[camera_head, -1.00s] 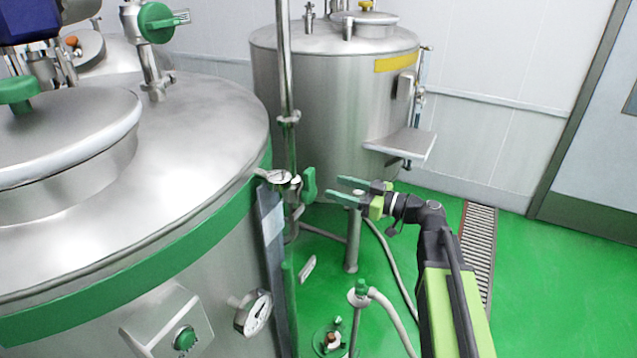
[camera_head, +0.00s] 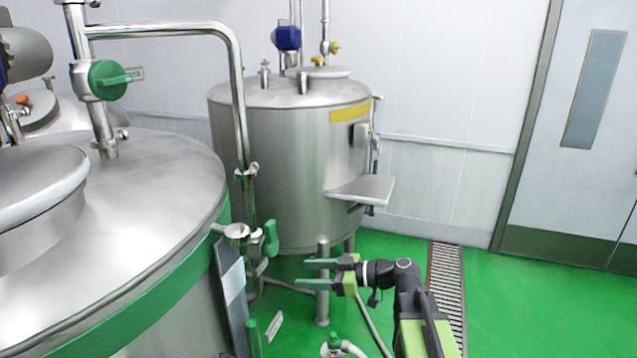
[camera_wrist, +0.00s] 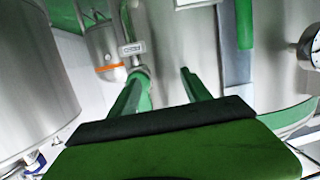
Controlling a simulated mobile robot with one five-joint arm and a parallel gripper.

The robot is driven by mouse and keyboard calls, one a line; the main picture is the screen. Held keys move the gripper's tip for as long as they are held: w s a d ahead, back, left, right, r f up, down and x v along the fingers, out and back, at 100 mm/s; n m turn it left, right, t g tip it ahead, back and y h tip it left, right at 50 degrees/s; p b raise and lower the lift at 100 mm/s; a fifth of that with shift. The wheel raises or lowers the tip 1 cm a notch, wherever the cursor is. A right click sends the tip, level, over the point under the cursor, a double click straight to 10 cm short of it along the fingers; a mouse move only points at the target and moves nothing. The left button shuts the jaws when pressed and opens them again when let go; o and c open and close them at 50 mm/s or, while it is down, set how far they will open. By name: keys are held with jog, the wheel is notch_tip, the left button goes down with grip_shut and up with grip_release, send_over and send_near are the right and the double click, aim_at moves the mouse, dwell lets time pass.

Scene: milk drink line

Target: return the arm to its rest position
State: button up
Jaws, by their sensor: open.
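My gripper (camera_head: 318,272) is open and empty in the head view, its two green fingers pointing left. It hangs in the air in front of the far steel tank's legs and to the right of a green valve handle (camera_head: 271,238). My arm is bent, rising from the lower right. In the wrist view the two fingers of my gripper (camera_wrist: 162,88) stand apart with nothing between them. Beyond them is a steel tank surface with a green band.
A large steel tank (camera_head: 150,190) with a green band fills the left. A second steel tank (camera_head: 290,160) with a side shelf (camera_head: 362,189) stands behind. A hose (camera_head: 372,328) runs on the floor. Green floor (camera_head: 530,305) is clear at right, before a door (camera_head: 585,130).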

jog(key=s+d+f+m+g+h, duration=0.15)
jog(key=s+f+h, duration=0.3)
jog(key=f, duration=0.65)
jog(key=s+d+f+m+g+h, duration=0.1)
jog(key=s+d+f+m+h, duration=0.1)
jog(key=d+f+m+h, duration=0.2)
jog(key=s+d+f+m+g+h+b, duration=0.1)
jog(key=s+d+f+m+h, duration=0.2)
jog(key=d+m, duration=0.6)
jog(key=d+f+h, duration=0.2)
jog(key=d+h, duration=0.1)
jog(key=shift+d+f+m, duration=0.25)
jog(key=shift+d+m, duration=0.1)
jog(key=shift+d, duration=0.05)
